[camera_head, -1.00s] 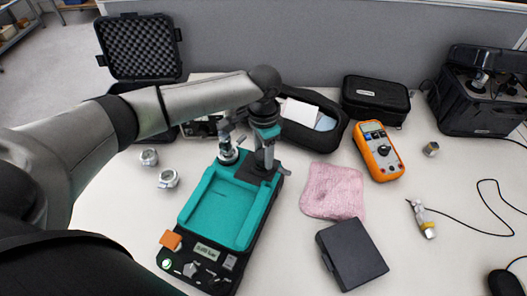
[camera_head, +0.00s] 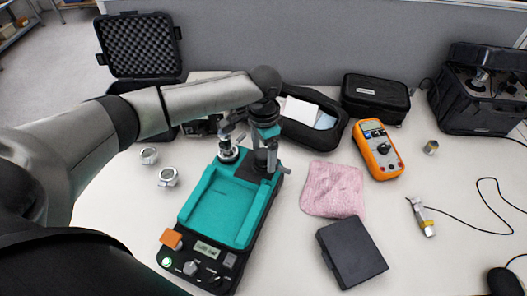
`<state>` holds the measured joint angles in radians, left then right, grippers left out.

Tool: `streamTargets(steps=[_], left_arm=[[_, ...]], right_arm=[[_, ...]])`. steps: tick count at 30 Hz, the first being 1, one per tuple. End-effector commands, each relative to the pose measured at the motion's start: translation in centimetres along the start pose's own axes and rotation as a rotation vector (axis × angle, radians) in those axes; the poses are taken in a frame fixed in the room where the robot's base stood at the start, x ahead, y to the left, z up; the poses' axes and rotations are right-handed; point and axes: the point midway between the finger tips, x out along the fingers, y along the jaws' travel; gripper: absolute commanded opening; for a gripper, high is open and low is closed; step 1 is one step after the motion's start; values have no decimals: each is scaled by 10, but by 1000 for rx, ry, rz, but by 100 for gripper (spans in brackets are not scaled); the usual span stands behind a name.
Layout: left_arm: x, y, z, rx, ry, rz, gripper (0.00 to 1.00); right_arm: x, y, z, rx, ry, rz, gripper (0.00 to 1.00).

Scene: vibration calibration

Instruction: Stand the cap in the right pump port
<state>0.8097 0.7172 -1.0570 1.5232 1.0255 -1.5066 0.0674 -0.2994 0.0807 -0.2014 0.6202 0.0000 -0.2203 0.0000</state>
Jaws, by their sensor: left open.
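The teal-topped calibration unit (camera_head: 222,206) stands on the table in the head view. Its back edge carries two port positions. A silver fitting with a dark ring (camera_head: 228,153) stands at the left one. At the right one, a small dark upright piece (camera_head: 261,158), possibly the cap, shows between and behind my fingers. I cannot tell how deep it sits. My left gripper (camera_head: 257,150) is open and points down over this right back corner, with its fingers around or just beside the dark piece. My right gripper is not in view.
Two silver fittings (camera_head: 168,177) lie left of the unit. An open foam case (camera_head: 138,47), an open black pouch (camera_head: 332,136) and a closed case (camera_head: 376,97) stand behind. A pink cloth (camera_head: 333,190), black box (camera_head: 352,252) and orange multimeter (camera_head: 379,150) lie to the right.

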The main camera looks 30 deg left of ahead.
Motion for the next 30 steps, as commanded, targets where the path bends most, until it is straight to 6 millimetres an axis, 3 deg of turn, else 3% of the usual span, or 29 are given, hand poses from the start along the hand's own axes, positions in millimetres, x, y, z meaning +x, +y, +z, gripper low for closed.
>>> streamTargets(steps=[7,11,24,30], left_arm=[[-2,0,0,0,0,0,87],[-15,-1,-1,-1,3,-1,87],[-116,-1,-1,0,4,-3,87],[-144,0,0,-1,1,-2,87]], right_arm=[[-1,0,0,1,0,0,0],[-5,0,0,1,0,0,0],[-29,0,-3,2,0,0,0],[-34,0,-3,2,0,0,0]])
